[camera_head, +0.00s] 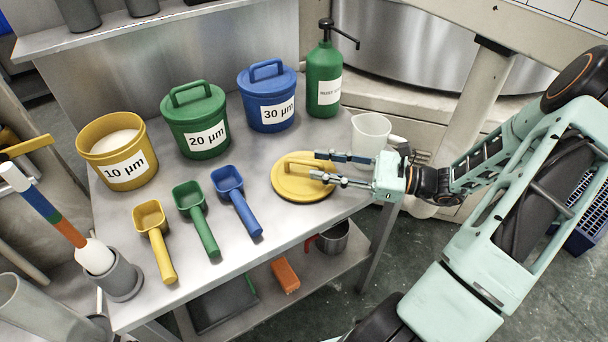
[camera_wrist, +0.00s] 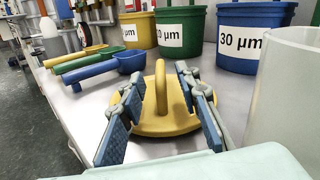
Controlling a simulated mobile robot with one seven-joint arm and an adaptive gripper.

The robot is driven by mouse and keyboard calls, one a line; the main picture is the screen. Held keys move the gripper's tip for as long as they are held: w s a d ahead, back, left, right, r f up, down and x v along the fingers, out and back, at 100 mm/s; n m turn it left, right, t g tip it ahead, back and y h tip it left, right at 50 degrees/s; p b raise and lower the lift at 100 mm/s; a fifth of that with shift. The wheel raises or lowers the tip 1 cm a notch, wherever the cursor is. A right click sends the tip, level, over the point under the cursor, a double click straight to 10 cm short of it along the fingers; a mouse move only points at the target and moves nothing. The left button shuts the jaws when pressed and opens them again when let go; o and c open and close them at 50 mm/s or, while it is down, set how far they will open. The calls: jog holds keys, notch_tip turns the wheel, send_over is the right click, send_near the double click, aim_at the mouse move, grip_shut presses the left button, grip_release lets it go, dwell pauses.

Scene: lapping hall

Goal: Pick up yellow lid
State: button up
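The yellow lid (camera_head: 290,188) lies flat on the metal table, a round disc with an upright arched handle. In the wrist view the lid (camera_wrist: 150,125) lies ahead, its handle (camera_wrist: 161,88) standing between my fingers. My gripper (camera_head: 325,166) is open around the lid from the right, with one finger on each side of the handle. In the wrist view my gripper (camera_wrist: 158,95) shows clear gaps between both blue finger pads and the handle. The yellow 10 µm bucket (camera_head: 120,165) stands open at the left with pale powder inside.
A green lidded bucket (camera_head: 194,125), a blue lidded bucket (camera_head: 268,100) and a green pump bottle (camera_head: 323,80) stand along the back. A translucent pitcher (camera_head: 370,135) stands close behind my gripper. Yellow (camera_head: 157,240), green (camera_head: 196,220) and blue scoops (camera_head: 237,205) lie left of the lid.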

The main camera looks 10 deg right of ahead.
aim_at(289, 175)
jog(key=x, duration=0.2)
jog(key=shift+w+a, duration=0.2)
jog(key=shift+a, duration=0.05)
jog(key=shift+c, duration=0.2)
grip_shut()
